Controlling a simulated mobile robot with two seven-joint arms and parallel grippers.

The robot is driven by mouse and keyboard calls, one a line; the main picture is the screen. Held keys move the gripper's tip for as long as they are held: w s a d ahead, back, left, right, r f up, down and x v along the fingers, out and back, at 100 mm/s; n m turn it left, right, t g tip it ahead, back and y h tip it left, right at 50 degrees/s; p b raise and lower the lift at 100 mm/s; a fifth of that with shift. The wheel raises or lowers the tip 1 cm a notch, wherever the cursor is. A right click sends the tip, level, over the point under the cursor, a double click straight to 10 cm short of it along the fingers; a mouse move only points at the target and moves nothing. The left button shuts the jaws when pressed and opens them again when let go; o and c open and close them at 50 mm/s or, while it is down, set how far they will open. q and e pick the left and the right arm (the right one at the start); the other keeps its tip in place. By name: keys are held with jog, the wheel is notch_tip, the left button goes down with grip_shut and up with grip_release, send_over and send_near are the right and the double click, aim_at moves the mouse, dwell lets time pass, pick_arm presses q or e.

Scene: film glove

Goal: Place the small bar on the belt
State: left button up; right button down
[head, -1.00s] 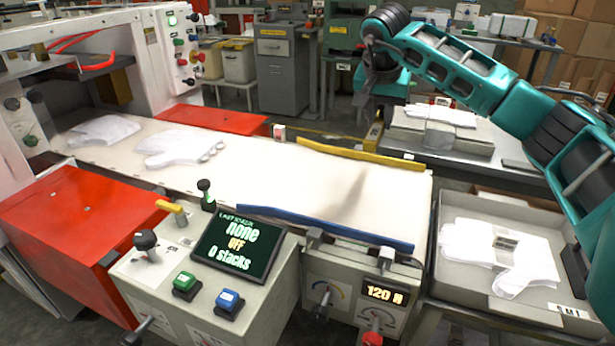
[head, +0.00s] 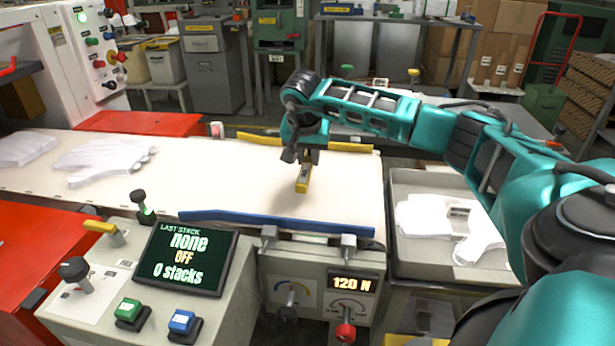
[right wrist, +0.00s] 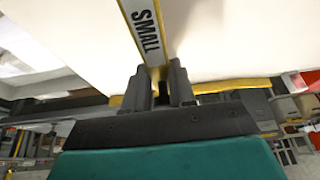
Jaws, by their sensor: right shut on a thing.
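The small bar (head: 303,179) is yellow with a pale label, and in the right wrist view (right wrist: 145,32) the label reads SMALL. My right gripper (head: 308,157) is shut on one end of it, and the bar points toward the front of the belt. The cream belt (head: 230,180) lies under the bar. Whether the bar touches the belt or hangs just above it, I cannot tell. In the right wrist view the gripper fingers (right wrist: 162,88) stand on both sides of the bar's end. My left gripper is not in view.
A blue rail (head: 275,222) runs along the belt's front edge and a yellow rail (head: 345,146) along its back. White gloves (head: 105,160) lie on the belt at the left. A grey tray (head: 400,185) with white gloves stands right. A control panel screen (head: 187,260) is in front.

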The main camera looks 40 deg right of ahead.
notch_tip(320, 180, down, 5)
jog(key=shift+r+b, duration=0.1)
jog(key=shift+b, duration=0.35)
jog(key=c, duration=0.9)
grip_release()
jog(key=shift+c, duration=0.2)
